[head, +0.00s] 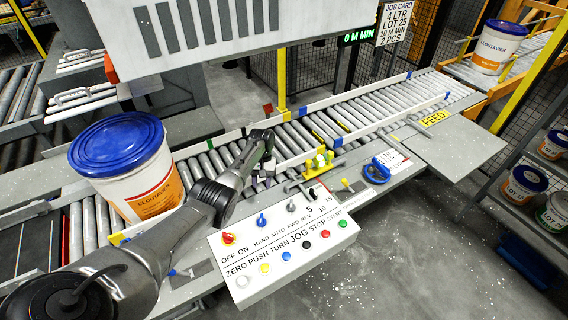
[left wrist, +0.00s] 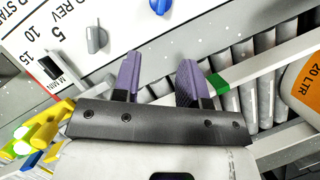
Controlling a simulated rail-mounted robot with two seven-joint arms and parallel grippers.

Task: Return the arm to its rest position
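My left arm comes in from the lower left of the head view and reaches over the near edge of the roller conveyor. My left gripper (head: 262,174) is beside the control panel's far edge. In the left wrist view its two purple fingers (left wrist: 159,78) stand apart with nothing between them, so it is open and empty. A white pail with a blue lid (head: 124,166) stands upright on the conveyor, left of the gripper and apart from it. Part of this pail's orange label shows at the right of the left wrist view (left wrist: 305,88). My right gripper is not in view.
The control panel (head: 285,244) with knobs and buttons lies just in front of the gripper. Yellow clamps (head: 318,163) and a blue handwheel (head: 377,170) sit to its right. Another pail (head: 497,47) stands at the far right. The conveyor rollers (head: 350,117) beyond are empty.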

